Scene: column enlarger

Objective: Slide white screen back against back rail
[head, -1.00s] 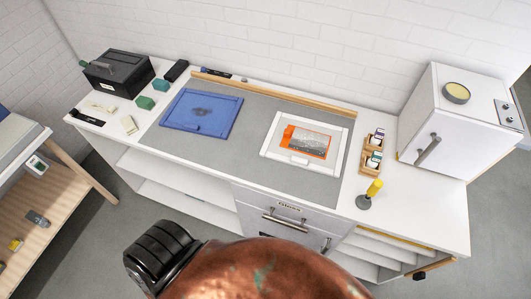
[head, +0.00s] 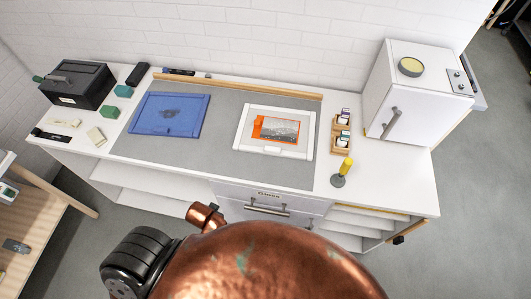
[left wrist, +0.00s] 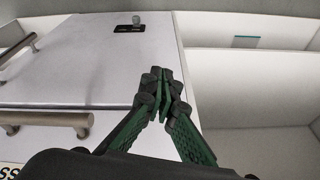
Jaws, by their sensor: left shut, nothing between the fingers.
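The white screen (head: 240,146) is a white frame lying flat on the grey mat (head: 215,158), right of its middle, with an orange-bordered picture inside it. The wooden back rail (head: 240,87) runs along the mat's rear edge. A strip of bare mat separates the screen from the rail. My left gripper (left wrist: 163,78) shows in the left wrist view, its green fingers closed together and empty, in front of the cabinet's drawer fronts and open shelves. It is apart from the screen. My right gripper is not seen in either view.
A blue screen (head: 164,115) lies on the mat's left half. A wooden rack with small bottles (head: 341,134), a yellow-handled tool (head: 344,170) and a white cabinet (head: 418,92) stand on the right. A black box (head: 76,84) stands on the left.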

